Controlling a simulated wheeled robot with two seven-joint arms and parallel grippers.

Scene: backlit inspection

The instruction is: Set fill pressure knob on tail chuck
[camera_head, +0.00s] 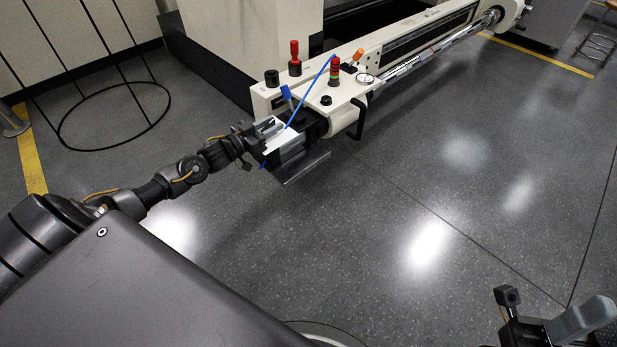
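The tail chuck (348,98) is the cream end of a long machine, with several controls on its top. These include a black knob (272,78), a red-handled lever (295,60), a smaller black knob (326,100) and a round dial gauge (364,78). I cannot tell which is the fill pressure knob.
A wire ring stand (115,115) is at left.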

